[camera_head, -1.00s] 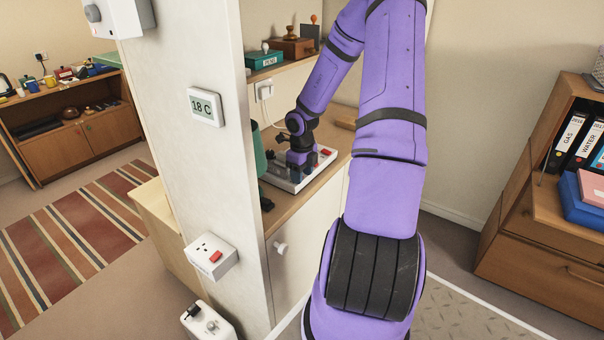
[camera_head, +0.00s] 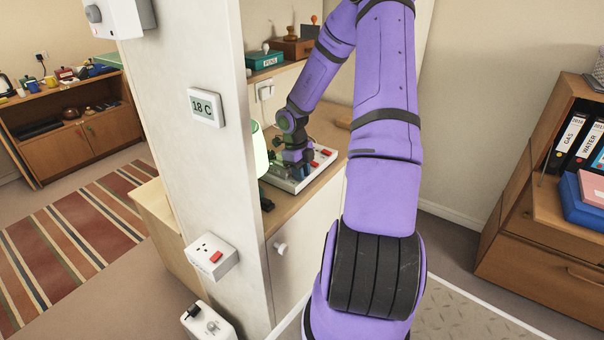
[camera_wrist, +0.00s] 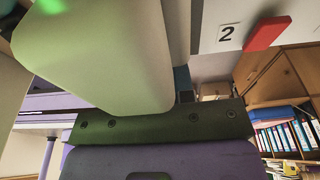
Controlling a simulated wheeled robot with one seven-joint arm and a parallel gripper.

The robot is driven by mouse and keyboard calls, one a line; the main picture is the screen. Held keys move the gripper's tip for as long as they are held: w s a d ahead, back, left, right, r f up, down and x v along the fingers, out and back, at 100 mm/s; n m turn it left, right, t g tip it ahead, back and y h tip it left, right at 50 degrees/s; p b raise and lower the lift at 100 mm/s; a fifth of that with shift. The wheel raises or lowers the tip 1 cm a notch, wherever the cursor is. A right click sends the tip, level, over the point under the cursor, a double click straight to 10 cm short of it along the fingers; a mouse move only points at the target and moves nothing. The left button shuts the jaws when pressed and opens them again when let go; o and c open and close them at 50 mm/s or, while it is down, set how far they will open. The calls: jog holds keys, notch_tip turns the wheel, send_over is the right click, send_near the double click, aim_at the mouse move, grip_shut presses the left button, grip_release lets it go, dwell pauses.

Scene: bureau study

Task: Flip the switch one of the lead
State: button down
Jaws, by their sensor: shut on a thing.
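The lead (camera_head: 319,169) is a white strip with red switches, lying on the wooden counter. In the wrist view a red switch (camera_wrist: 267,33) stands beside a label marked 2 on its white face. My gripper (camera_head: 293,166) is down at the strip's far left part in the head view, shut. A pale rounded block (camera_wrist: 125,60) fills the space in front of my dark palm in the wrist view; I cannot tell for sure what it is. The fingertips and switch one are hidden.
A wall end with a thermostat (camera_head: 205,107) and a socket box (camera_head: 211,258) stands close to the left of my arm. A wall socket (camera_head: 265,91) is behind the lead. A shelf with stamps and boxes is above. A cabinet with binders (camera_head: 571,137) stands at the right.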

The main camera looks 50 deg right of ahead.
dwell(0.3)
jog(key=c, duration=1)
grip_release()
jog(key=shift+o, duration=0.2)
notch_tip(320, 180, up, 11)
jog(key=w, duration=0.2)
jog(key=shift+f, duration=0.2)
jog(key=shift+a, duration=0.1)
